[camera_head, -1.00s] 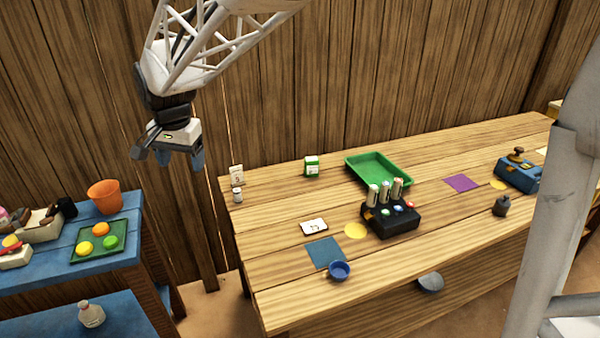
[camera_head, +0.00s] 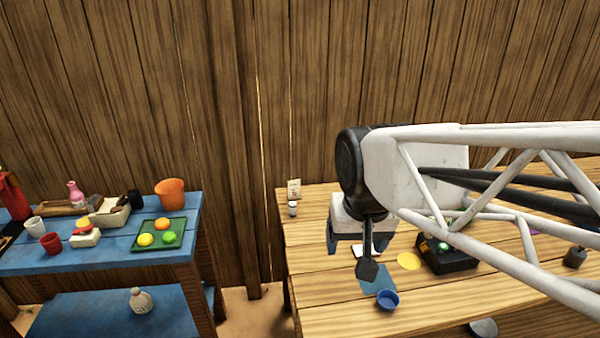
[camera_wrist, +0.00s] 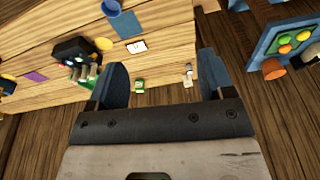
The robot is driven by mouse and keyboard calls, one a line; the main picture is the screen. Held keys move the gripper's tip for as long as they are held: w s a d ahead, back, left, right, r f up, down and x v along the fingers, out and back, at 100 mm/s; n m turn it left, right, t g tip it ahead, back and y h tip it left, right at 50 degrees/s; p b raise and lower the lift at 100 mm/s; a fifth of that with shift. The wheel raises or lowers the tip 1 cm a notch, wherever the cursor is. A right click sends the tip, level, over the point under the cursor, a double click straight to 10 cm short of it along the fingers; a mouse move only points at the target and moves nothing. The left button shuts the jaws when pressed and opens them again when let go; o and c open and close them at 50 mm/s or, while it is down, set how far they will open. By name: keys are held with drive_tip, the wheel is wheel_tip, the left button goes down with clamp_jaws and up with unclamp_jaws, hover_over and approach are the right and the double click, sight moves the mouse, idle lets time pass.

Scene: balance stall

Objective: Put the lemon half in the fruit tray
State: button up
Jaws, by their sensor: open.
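The green fruit tray (camera_head: 158,249) lies on the blue table at left and holds a yellow, a green and an orange round piece. It also shows in the wrist view (camera_wrist: 271,49) at the upper right. I cannot make out the lemon half for certain; a small yellow and red item (camera_head: 82,226) rests on a white block left of the tray. My gripper (camera_head: 355,246) is over the left part of the wooden bench, right of the blue table. In the wrist view my gripper (camera_wrist: 162,80) has its blue fingers wide apart with nothing between them.
An orange bucket (camera_head: 170,191) stands behind the tray. Cups, a pink bottle (camera_head: 76,194) and a pale box (camera_head: 108,212) crowd the blue table. A gap separates it from the wooden bench (camera_head: 310,270), which bears a blue bowl (camera_head: 387,300) and a black device (camera_head: 447,258).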

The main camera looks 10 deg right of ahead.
drive_tip(key=s+d+f+n, duration=0.1)
drive_tip(key=s+d+f, duration=0.1)
drive_tip(key=s, duration=0.3)
drive_tip(key=shift+s, duration=0.25)
